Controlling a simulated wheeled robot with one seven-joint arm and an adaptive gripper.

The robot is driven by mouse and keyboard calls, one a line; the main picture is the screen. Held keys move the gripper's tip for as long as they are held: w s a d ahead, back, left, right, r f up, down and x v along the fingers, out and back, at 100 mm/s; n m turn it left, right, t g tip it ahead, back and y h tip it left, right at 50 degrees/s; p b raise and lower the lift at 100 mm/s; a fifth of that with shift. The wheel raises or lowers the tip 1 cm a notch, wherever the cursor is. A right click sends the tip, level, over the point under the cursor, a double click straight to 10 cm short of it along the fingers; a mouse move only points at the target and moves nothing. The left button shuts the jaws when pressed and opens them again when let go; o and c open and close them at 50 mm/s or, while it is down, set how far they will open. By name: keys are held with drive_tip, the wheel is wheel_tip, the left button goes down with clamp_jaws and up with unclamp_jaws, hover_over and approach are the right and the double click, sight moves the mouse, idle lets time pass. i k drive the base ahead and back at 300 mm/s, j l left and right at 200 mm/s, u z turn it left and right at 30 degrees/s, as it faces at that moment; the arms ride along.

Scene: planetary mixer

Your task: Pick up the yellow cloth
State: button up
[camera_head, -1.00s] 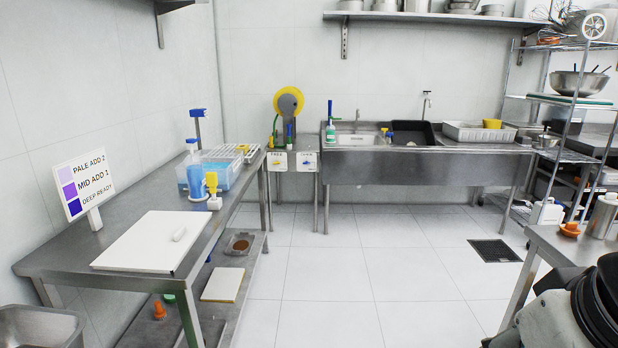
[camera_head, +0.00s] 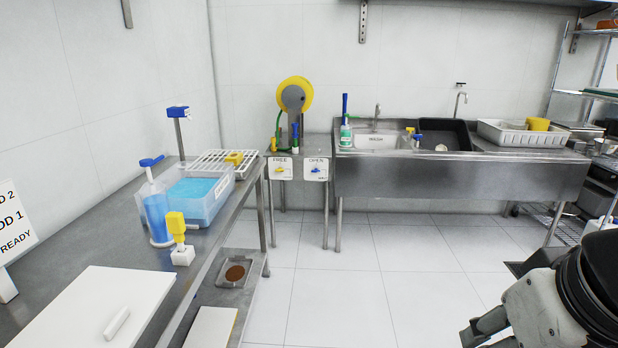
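Two yellow things might be the cloth, and I cannot tell which is cloth. A yellow piece (camera_head: 537,124) sits at the right end of the white basket (camera_head: 500,134) beside the sink. A smaller yellow piece (camera_head: 234,158) lies on the white wire rack (camera_head: 212,164) on the left table. My gripper (camera_head: 482,332) shows partly at the lower right, cut off by the bottom edge, over the floor and well apart from both. I cannot tell whether it is open or shut.
The left steel table (camera_head: 110,232) holds a tub of blue liquid (camera_head: 195,203), a blue pump bottle (camera_head: 156,207) and a white board (camera_head: 92,308). The sink counter (camera_head: 455,176) runs along the back wall. The floor (camera_head: 350,270) between them is clear.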

sight(234, 158)
drive_tip(key=i, duration=1.9)
drive_tip(key=i+l+u, duration=0.1)
drive_tip(key=i+u, duration=0.35)
drive_tip(key=i+l+u, duration=0.5)
drive_tip(key=i, duration=0.15)
drive_tip(key=i+l+u, duration=0.9)
drive_tip(key=l, duration=0.15)
drive_tip(key=i+l+u, duration=0.2)
drive_tip(key=l+u, duration=0.3)
drive_tip(key=l, duration=0.25)
